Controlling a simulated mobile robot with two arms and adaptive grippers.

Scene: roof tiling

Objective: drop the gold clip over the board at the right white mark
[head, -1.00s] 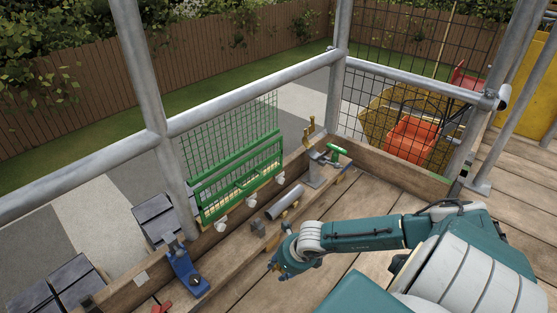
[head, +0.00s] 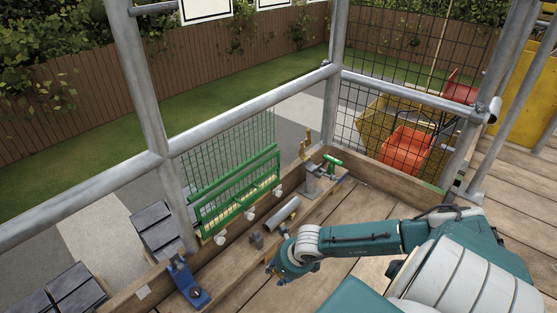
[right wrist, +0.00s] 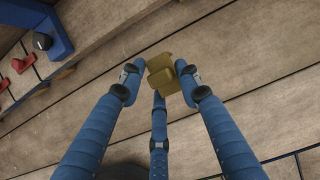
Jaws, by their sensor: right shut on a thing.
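A gold clip (right wrist: 162,72) sits between the blue fingertips of my right gripper (right wrist: 158,82) in the right wrist view, and the gripper is shut on it. In the head view my right gripper (head: 274,270) points down above the deck, right of the plank with the tools; the clip is hard to make out there. The toe board (head: 118,303) runs along the scaffold's outer edge. A white mark (head: 143,291) shows on its left part. I cannot make out a right white mark. Another gold bracket (head: 306,144) stands upright near the far corner. My left gripper is out of view.
A green mesh guard (head: 238,190) with white knobs stands along the board. A blue tool (head: 187,283), a grey tube (head: 284,214) and a green-handled clamp (head: 318,178) sit along the plank. A scaffold rail (head: 250,107) crosses above. Deck right of the plank is clear.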

